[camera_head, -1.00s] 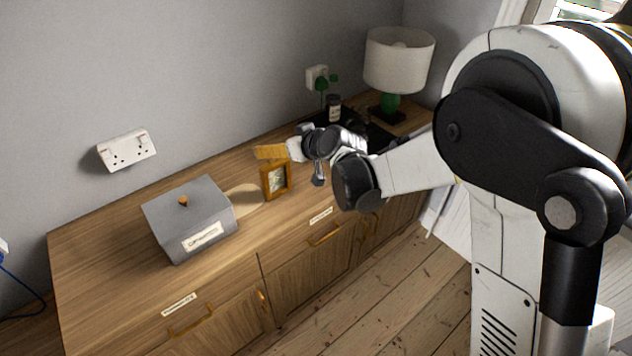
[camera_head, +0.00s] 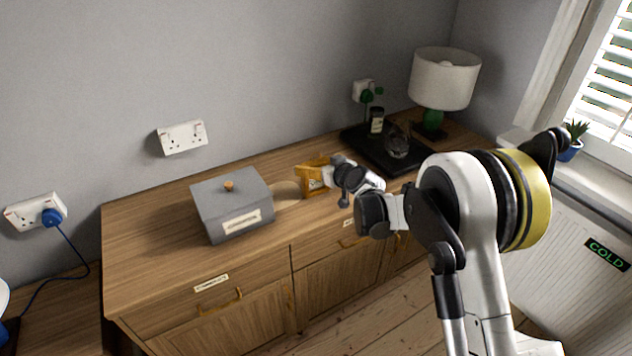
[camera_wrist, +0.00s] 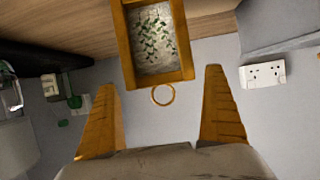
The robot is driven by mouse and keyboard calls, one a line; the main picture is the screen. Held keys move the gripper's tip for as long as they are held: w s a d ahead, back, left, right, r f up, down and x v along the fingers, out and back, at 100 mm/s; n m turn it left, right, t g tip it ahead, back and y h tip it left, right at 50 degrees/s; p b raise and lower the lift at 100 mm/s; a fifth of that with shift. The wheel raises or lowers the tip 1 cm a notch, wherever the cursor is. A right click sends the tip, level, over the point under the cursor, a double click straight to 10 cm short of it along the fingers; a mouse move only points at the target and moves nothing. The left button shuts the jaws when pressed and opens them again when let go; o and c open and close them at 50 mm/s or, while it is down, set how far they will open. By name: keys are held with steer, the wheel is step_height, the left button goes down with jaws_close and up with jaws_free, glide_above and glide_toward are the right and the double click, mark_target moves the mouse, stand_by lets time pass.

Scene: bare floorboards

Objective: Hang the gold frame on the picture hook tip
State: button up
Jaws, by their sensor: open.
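The gold frame (camera_head: 314,184) stands on the wooden sideboard, right of the grey box, holding a small picture. In the wrist view the frame (camera_wrist: 155,40) is at the top centre, with its picture of green leaves and a ring (camera_wrist: 163,95) at its near end. My gripper (camera_wrist: 160,80) is open, one yellow finger on each side of the ring. Neither finger visibly touches the frame. In the head view my gripper (camera_head: 318,168) is at the top of the frame and partly covers it. I see no picture hook in any view.
A grey lidded box (camera_head: 233,205) stands left of the frame. A black tray (camera_head: 385,152) with a dark jar and a glass vessel lies to the right, before a lamp (camera_head: 444,80). A wall socket (camera_head: 182,138) is behind. The sideboard's left top is clear.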

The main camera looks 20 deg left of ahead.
steer(key=shift+x, duration=1.1)
steer(key=shift+s, duration=0.1)
steer(key=c, duration=1.3)
steer(key=shift+r, duration=0.1)
